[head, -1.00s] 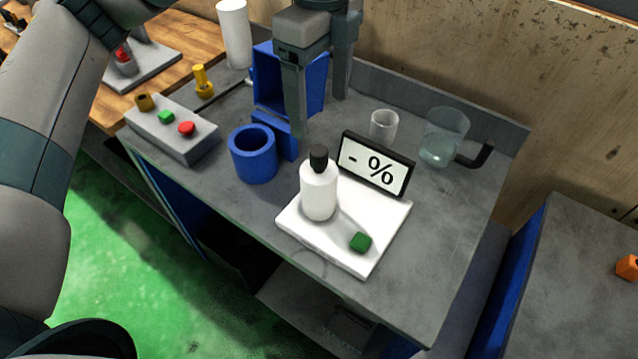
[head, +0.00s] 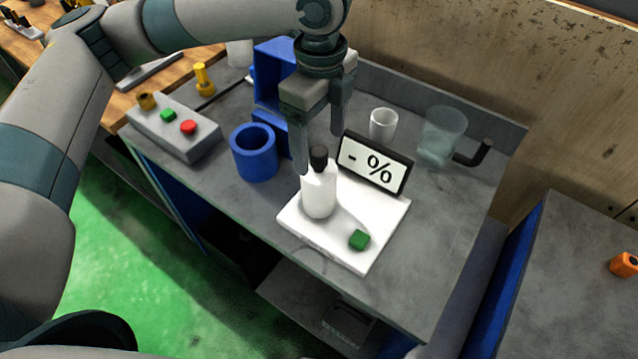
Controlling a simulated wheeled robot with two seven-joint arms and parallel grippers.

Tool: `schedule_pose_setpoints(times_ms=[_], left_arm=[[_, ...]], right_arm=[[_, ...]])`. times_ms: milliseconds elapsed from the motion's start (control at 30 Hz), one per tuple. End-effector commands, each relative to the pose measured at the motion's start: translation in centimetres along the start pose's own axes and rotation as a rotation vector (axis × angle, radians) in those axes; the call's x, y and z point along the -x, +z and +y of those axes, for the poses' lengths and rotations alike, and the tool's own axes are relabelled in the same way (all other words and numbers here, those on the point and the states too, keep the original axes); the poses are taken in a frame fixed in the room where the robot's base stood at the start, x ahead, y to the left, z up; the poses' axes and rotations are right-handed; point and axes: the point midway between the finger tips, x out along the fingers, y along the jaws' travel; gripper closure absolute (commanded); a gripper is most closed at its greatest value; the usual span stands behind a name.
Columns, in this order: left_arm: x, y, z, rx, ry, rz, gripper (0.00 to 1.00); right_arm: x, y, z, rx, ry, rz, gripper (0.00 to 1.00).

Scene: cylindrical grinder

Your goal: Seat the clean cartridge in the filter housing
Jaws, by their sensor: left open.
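A blue open-topped cylinder (head: 253,158), which looks like the filter housing, stands on the grey bench beside a blue box-like unit (head: 272,75). A white cylinder (head: 240,55), perhaps the clean cartridge, stands at the back left; my left arm hides its upper part. My left gripper (head: 320,148) is open, pointing down, right of the blue cylinder and over or just behind the white bottle. Its near finger overlaps the bottle's left edge in the picture; I cannot tell whether they touch. My right gripper is not in view.
The white bottle (head: 318,193) with a black cap stands on a white scale (head: 330,252) with a "- %" display (head: 375,163). Behind are a small cup (head: 383,124) and a clear jug (head: 442,136). A button box (head: 172,130) stands left.

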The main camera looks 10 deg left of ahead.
Motion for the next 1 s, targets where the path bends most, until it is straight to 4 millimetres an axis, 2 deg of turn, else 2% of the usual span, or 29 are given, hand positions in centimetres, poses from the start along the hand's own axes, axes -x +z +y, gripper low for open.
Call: schedule_pose_setpoints(times_ms=[233,433,933,967,1000], left_arm=[[-2.5,-0.2,0.8,0.0,0.004,0.0,0.25],[-4.6,-0.2,0.7,0.0,0.001,0.0,0.25],[-4.8,-0.2,0.6,0.0,0.0,-0.001,0.25],[-4.8,-0.2,0.6,0.0,0.0,-0.001,0.27],[-4.8,-0.2,0.6,0.0,0.0,-0.001,0.37]], right_arm=[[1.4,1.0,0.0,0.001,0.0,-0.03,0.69],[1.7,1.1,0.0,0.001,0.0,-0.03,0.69],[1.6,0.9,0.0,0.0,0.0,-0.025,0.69],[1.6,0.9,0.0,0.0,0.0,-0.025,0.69],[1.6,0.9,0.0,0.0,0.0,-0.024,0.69]])
